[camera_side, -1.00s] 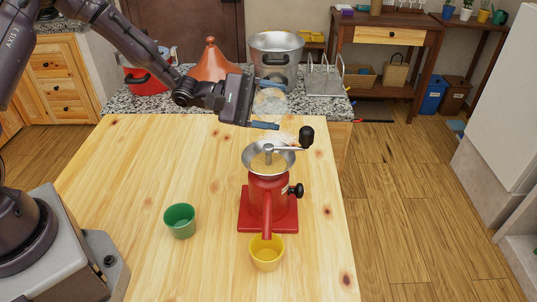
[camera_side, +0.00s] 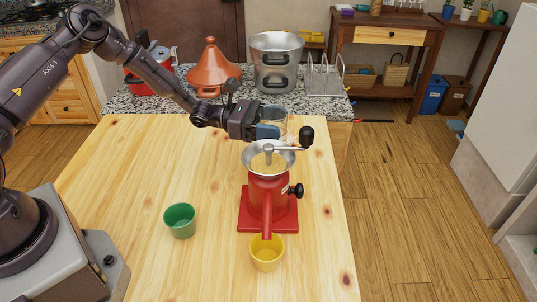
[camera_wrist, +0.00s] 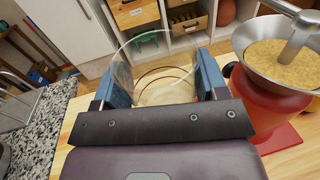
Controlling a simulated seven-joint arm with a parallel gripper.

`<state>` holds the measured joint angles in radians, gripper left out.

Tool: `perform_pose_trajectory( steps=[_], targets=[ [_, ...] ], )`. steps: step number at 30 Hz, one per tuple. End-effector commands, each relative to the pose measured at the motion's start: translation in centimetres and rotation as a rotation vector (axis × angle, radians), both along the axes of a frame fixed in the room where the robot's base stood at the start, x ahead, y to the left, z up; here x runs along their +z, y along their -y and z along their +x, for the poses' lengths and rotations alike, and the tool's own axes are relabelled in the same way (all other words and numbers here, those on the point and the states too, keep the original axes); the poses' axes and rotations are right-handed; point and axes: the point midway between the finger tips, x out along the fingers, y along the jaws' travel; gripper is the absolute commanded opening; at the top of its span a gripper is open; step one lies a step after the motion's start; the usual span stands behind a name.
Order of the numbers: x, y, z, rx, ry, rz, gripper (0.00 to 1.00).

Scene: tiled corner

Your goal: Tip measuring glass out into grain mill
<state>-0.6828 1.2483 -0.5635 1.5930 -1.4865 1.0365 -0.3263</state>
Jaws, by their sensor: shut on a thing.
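My gripper (camera_side: 274,126) is shut on the clear measuring glass (camera_side: 277,116), just behind the mill's hopper in the side view. The glass looks about upright, partly hidden by a blue finger. In the wrist view the glass (camera_wrist: 158,72) sits between both fingers; I see no clear heap of grain in it. The red grain mill (camera_side: 268,204) stands on the wooden table. Its metal hopper (camera_side: 247,161) holds tan grain (camera_side: 265,162), also visible in the wrist view (camera_wrist: 284,66). A crank with a black knob (camera_side: 306,137) crosses above the hopper.
A yellow cup (camera_side: 267,256) stands under the mill's spout, and a green cup (camera_side: 180,221) stands to the left. A small pale patch (camera_side: 290,140) lies behind the hopper; I cannot tell what it is. The wooden table (camera_side: 130,185) is clear at left.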

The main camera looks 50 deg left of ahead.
Motion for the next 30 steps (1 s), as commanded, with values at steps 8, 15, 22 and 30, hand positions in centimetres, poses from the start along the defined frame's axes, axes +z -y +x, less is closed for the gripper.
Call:
perform_pose_trajectory(
  steps=[8,15,22,30],
  targets=[
    [0.1,0.0,0.0,0.0,0.002,0.0,0.39],
    [3.0,-1.0,1.2,0.002,0.007,0.004,0.39],
    [5.8,-1.9,2.2,0.001,0.004,0.001,0.39],
    [6.1,-2.0,2.3,0.001,0.001,0.0,0.39]
  ],
)
